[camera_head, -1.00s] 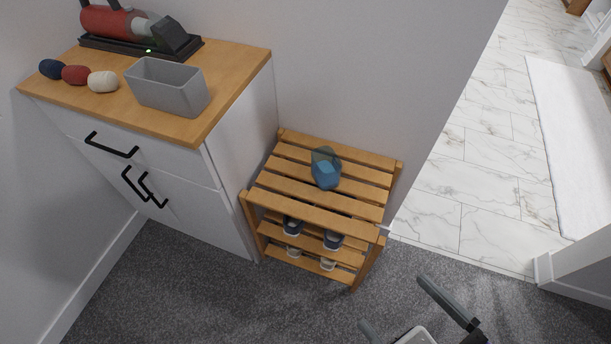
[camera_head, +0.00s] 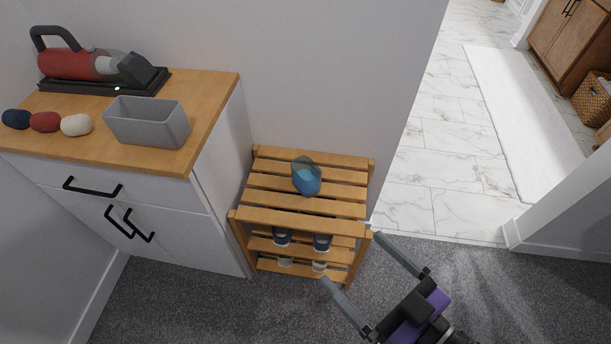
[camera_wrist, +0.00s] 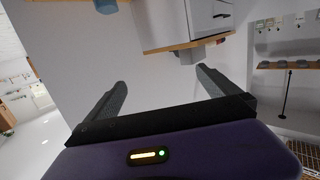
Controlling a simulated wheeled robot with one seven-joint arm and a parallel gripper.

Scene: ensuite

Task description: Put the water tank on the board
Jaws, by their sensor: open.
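The blue, see-through water tank (camera_head: 306,177) rests on the top slats of a low wooden rack. My gripper (camera_head: 352,259) is open and empty, in front of the rack's right side, its two grey fingers pointing up-left toward the rack. It is apart from the tank in the picture. In the wrist view my open fingers (camera_wrist: 162,78) have nothing between them. A small blue-grey thing (camera_wrist: 106,5) at that view's top edge may be the tank; I cannot tell. No separate board is clear; the white cabinet has a wooden top (camera_head: 205,120).
A red hand vacuum (camera_head: 75,65) lies on a black base (camera_head: 100,84) on the cabinet. A grey open bin (camera_head: 148,122) and dark, red and cream rounded objects (camera_head: 46,122) stand before it. Shoes (camera_head: 322,241) sit on the lower rack shelves. Carpet in front is clear.

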